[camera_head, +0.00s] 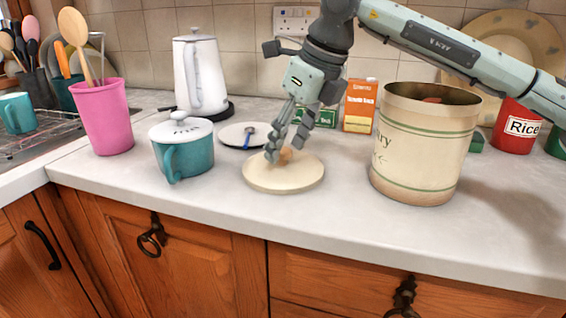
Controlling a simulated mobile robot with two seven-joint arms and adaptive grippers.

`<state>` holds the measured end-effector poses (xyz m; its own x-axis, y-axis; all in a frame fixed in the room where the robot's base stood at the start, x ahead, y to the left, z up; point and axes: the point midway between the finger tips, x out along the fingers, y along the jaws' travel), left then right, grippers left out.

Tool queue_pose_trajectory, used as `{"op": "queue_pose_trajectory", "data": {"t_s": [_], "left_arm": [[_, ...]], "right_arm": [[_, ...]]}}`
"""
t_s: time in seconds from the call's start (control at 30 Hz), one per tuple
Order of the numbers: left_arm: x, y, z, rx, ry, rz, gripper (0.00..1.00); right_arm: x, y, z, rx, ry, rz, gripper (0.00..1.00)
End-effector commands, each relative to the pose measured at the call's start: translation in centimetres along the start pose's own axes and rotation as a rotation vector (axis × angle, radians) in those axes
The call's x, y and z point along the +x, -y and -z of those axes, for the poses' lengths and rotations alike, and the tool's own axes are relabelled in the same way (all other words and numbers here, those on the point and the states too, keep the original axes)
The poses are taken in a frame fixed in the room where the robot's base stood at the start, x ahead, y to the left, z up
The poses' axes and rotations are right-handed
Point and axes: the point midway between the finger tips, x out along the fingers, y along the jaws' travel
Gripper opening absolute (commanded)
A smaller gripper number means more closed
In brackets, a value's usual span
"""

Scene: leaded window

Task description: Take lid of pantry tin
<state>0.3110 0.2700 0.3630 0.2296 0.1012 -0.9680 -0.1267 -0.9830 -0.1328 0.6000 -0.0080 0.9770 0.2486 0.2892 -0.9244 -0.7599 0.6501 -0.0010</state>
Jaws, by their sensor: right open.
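The cream pantry tin (424,150) stands upright on the counter at the right, its top open and something reddish just visible inside. Its round cream lid (284,178) lies flat on the counter to the left of the tin, with a small brown knob (286,155) on top. My right gripper (283,151) points down at the knob from above, its fingers apart and around or beside it; I cannot tell whether they touch it. The fingers partly hide the knob. My left gripper is not in view.
A teal lidded pot (184,150) and a pink utensil holder (105,120) stand to the left. Behind are a white kettle (200,75), a small plate (243,135) and an orange box (360,106). The counter's front edge (300,232) is clear.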

Motion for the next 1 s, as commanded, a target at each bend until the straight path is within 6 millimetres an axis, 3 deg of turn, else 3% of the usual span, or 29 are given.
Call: {"op": "queue_pose_trajectory", "data": {"t_s": [0.13,0.4,0.8,1.0], "left_arm": [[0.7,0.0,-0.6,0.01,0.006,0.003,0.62],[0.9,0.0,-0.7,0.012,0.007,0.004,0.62],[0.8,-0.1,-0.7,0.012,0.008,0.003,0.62],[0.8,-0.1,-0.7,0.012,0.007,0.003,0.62]], "right_arm": [[1.6,0.0,0.1,0.001,-0.001,0.0,0.52],[1.9,0.0,0.1,0.001,0.001,0.0,0.52],[1.9,0.0,0.1,0.001,0.001,-0.001,0.02],[1.8,0.0,0.1,0.001,0.002,0.0,0.0]]}}
